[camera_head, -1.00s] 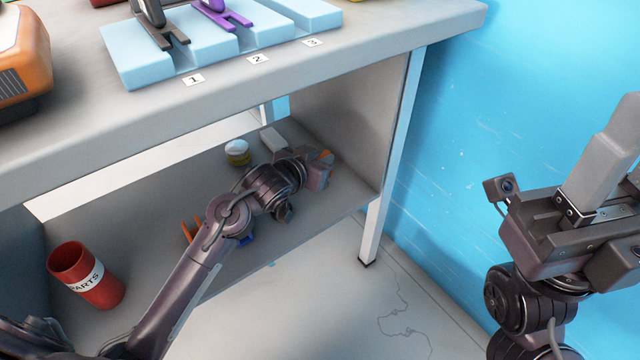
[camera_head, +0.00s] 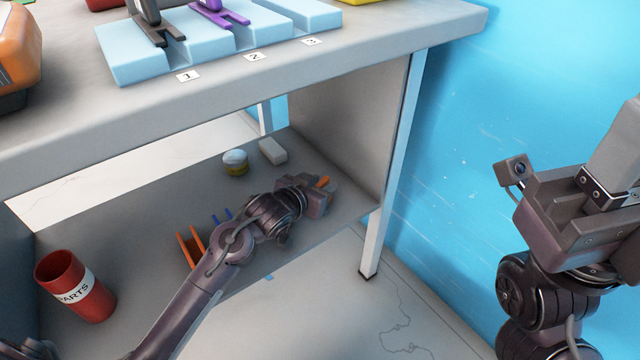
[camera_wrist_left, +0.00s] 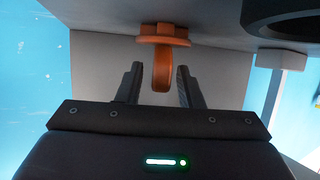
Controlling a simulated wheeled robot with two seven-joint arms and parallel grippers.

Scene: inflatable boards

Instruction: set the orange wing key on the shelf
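The orange wing key (camera_wrist_left: 162,36) stands out from a pale surface in the left wrist view, its broad flange at that surface and its wing between my fingers. My left gripper (camera_wrist_left: 160,80) is open around the wing, with a gap visible on both sides. In the head view my left gripper (camera_head: 319,198) is low over the right part of the shelf (camera_head: 145,220) under the bench; only a bit of the orange key (camera_head: 323,182) shows behind it. My right gripper (camera_head: 585,200) is outside the bench at the right, its fingertips not clearly shown.
On the shelf are a red PARTS cup (camera_head: 78,287), a small white-and-yellow tin (camera_head: 235,163), a white block (camera_head: 272,150), and an orange forked piece (camera_head: 191,246). The bench top (camera_head: 330,60) overhangs my left arm; a bench leg (camera_head: 388,170) stands at the right.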

